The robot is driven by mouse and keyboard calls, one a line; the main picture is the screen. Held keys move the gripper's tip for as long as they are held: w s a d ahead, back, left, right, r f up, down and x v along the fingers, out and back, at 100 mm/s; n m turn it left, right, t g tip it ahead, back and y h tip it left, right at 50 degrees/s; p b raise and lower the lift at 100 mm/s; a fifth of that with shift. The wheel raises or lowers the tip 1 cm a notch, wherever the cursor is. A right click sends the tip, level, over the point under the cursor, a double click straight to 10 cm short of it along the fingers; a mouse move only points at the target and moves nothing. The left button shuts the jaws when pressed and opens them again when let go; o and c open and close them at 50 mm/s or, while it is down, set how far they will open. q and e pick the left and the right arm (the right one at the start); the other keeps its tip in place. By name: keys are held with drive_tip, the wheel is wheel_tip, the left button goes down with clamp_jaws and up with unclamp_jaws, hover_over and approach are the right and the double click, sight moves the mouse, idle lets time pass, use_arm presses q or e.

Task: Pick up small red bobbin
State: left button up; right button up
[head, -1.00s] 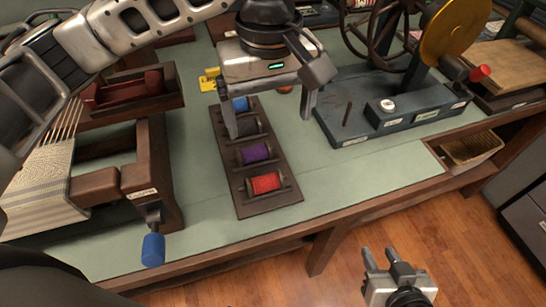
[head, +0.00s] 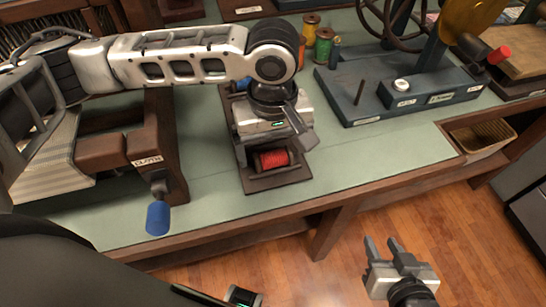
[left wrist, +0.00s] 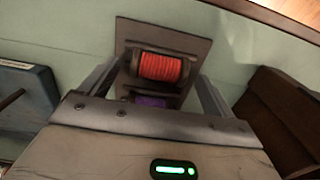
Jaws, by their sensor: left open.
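The small red bobbin (head: 273,159) lies at the near end of a dark bobbin rack (head: 282,181) on the green table. It also shows in the left wrist view (left wrist: 160,67), lying crosswise between the two fingers. My left gripper (head: 274,148) is open above the near end of the rack, pointing down. The head view does not show how far its fingertips are from the bobbin. A purple bobbin (left wrist: 150,101) shows partly below the red one in the left wrist view. My right gripper (head: 383,245) is open and empty over the wooden floor, off the table.
A blue-handled wooden clamp frame (head: 157,190) stands left of the rack. A winder on a dark blue base (head: 400,95) stands to the right. Green (head: 324,46) and yellow spools (head: 311,28) stand behind. Bare table lies between rack and winder.

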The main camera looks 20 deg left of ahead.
use_arm(q)
drive_tip(key=shift+f, duration=0.2)
drive_tip(key=c, duration=1.1)
drive_tip(key=shift+o, duration=0.2)
